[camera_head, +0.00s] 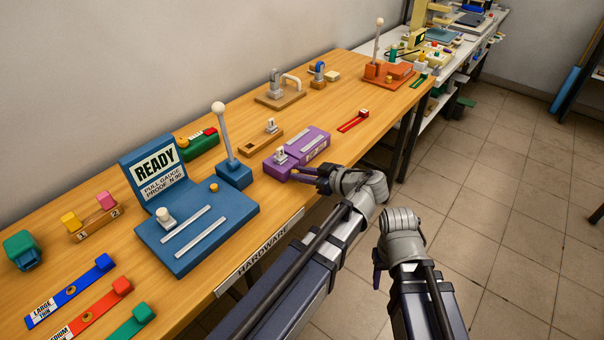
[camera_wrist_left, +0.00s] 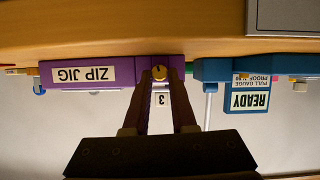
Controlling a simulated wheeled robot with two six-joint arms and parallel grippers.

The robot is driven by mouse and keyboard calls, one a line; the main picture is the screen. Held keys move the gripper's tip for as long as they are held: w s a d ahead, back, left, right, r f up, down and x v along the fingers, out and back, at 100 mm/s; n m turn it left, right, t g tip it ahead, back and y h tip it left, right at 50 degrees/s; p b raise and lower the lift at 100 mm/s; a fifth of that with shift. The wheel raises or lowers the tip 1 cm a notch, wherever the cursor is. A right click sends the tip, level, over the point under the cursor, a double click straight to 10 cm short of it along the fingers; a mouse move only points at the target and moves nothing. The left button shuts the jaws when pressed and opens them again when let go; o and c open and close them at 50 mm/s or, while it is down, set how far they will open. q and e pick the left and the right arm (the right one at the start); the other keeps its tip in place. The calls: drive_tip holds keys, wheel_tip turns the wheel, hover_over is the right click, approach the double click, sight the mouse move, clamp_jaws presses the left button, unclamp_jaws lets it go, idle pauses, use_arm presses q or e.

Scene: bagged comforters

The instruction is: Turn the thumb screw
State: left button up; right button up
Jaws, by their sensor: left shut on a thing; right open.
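The purple zip jig (camera_head: 308,143) sits near the front edge of the wooden bench. In the left wrist view, which is upside down, the jig (camera_wrist_left: 120,70) shows its ZIP JIG label and a brass thumb screw (camera_wrist_left: 159,73) on its front face. My left gripper (camera_head: 298,173) reaches the jig's front left end. In the left wrist view its fingers (camera_wrist_left: 159,80) are shut on the thumb screw, one on each side. In the head view the fingers hide the screw. My right gripper (camera_head: 378,272) is open and empty, out over the floor in front of the bench.
A blue READY pull gauge (camera_head: 205,225) with a white-knobbed lever (camera_head: 225,140) stands left of the jig. A wooden block (camera_head: 263,139) lies behind it and a red slide gauge (camera_head: 353,121) to its right. The tiled floor (camera_head: 500,200) at right is clear.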

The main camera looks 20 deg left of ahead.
use_arm(q)
clamp_jaws()
drive_tip(key=shift+w+d+f+m+g, duration=0.1)
drive_tip(key=shift+w+m+g, duration=0.15)
drive_tip(key=shift+m+g, duration=0.4)
drive_tip(key=shift+w+m+g+y+b, duration=0.1)
drive_tip(key=shift+m+g+y+b, duration=0.65)
drive_tip(key=shift+m, duration=0.9)
drive_tip(key=o, duration=0.7)
unclamp_jaws()
drive_tip(key=shift+o, duration=0.2)
